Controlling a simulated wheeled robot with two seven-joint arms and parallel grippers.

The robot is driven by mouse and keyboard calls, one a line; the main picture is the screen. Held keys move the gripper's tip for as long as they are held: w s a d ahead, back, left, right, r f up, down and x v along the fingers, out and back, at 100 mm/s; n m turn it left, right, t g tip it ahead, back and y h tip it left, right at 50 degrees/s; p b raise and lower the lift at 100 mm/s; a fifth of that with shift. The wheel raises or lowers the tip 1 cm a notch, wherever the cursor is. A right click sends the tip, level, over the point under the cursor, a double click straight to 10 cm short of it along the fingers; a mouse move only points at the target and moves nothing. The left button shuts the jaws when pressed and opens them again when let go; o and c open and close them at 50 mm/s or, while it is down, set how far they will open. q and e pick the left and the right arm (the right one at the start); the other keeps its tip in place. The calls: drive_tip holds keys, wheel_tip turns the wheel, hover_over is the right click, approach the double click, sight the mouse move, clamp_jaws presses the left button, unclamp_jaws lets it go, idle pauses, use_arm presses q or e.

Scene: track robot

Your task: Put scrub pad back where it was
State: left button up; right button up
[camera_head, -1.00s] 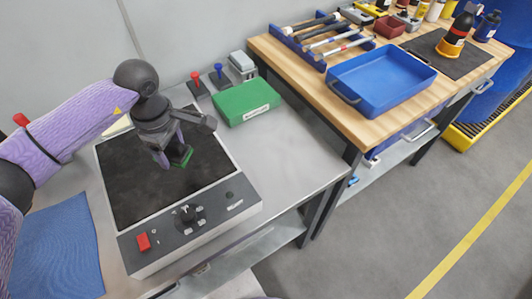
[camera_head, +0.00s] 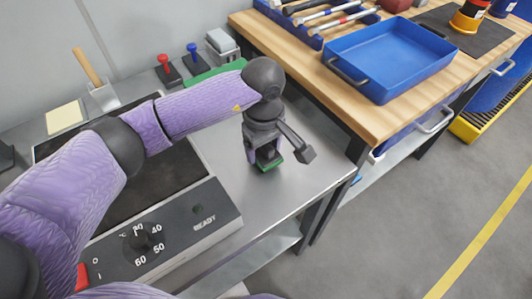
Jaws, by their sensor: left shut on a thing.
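The green scrub pad (camera_head: 268,167) is between the fingers of my left gripper (camera_head: 267,157), which points down. My gripper covers most of the pad, so only its green edge shows. Pad and gripper are over the bare metal bench (camera_head: 318,172), right of the hot plate (camera_head: 160,255). I cannot tell whether the pad touches the bench. My right gripper is not in view.
Red (camera_head: 166,68) and blue (camera_head: 194,58) handled stamps stand at the back. A wooden table with a blue tray (camera_head: 390,55) stands to the right.

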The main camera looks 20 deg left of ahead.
use_arm(q)
drive_tip(key=shift+f, duration=0.9)
drive_tip(key=shift+r, duration=0.15)
drive_tip(key=o, duration=0.8)
drive_tip(key=shift+f, duration=0.2)
drive_tip(key=shift+c, duration=0.2)
drive_tip(key=o, duration=0.4)
drive_tip(key=shift+c, duration=0.2)
drive_tip(key=shift+r, duration=0.1)
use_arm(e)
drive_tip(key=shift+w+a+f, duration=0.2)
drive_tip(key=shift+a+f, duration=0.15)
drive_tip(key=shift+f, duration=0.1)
use_arm(q)
wheel_tip(320, 180, up, 11)
drive_tip(key=p, duration=0.3)
drive_tip(key=shift+r+p, duration=0.15)
drive_tip(key=shift+p, duration=0.2)
drive_tip(key=shift+r, duration=0.5)
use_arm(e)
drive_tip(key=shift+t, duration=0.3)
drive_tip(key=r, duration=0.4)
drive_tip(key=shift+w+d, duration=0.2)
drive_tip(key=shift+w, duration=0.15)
